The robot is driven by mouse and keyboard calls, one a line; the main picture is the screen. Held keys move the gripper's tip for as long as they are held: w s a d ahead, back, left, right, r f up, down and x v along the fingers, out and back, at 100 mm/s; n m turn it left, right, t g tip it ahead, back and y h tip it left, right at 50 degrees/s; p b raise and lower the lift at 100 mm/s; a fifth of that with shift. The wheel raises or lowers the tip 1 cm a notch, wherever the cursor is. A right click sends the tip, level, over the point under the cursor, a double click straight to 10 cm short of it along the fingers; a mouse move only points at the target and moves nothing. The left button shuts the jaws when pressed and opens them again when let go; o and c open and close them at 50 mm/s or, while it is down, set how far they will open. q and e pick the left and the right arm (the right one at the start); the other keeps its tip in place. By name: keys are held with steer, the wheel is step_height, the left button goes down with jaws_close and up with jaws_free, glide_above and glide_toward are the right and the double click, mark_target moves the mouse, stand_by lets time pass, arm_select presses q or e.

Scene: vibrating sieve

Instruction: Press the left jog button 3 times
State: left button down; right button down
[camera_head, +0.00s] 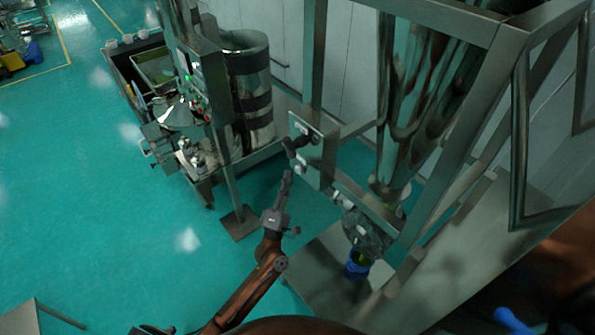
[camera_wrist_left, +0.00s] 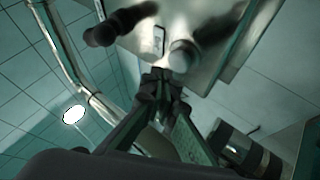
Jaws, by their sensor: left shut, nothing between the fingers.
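A grey control box (camera_head: 318,152) is fixed to the metal frame, with dark knobs and small buttons on its face. In the left wrist view the box face (camera_wrist_left: 220,25) fills the top. It carries a round, pale button (camera_wrist_left: 182,55), a small label plate and a dark protruding knob (camera_wrist_left: 105,33). My left gripper (camera_head: 288,173) is shut and empty, pointing up at the box from below. In the left wrist view its closed fingertips (camera_wrist_left: 163,78) are just below the pale button; I cannot tell whether they touch it. My right gripper is not in view.
A tall metal frame with a steel hopper (camera_head: 420,100) stands right of the box. A valve with a blue part (camera_head: 357,267) hangs below it. A machine with a steel drum (camera_head: 250,85) stands at the upper left. Open green floor (camera_head: 90,210) lies left of my arm.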

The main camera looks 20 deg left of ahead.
arm_select(q)
steer(key=shift+s+a+p, duration=0.1)
steer(key=shift+s+a, duration=0.35)
steer(key=shift+s, duration=0.25)
steer(key=shift+s+a+p, duration=0.1)
steer(key=shift+s+a, duration=0.3)
steer(key=shift+s, duration=0.35)
steer(key=shift+s+a+p, duration=0.1)
steer(key=shift+s+a, duration=0.35)
steer(key=shift+s, duration=0.25)
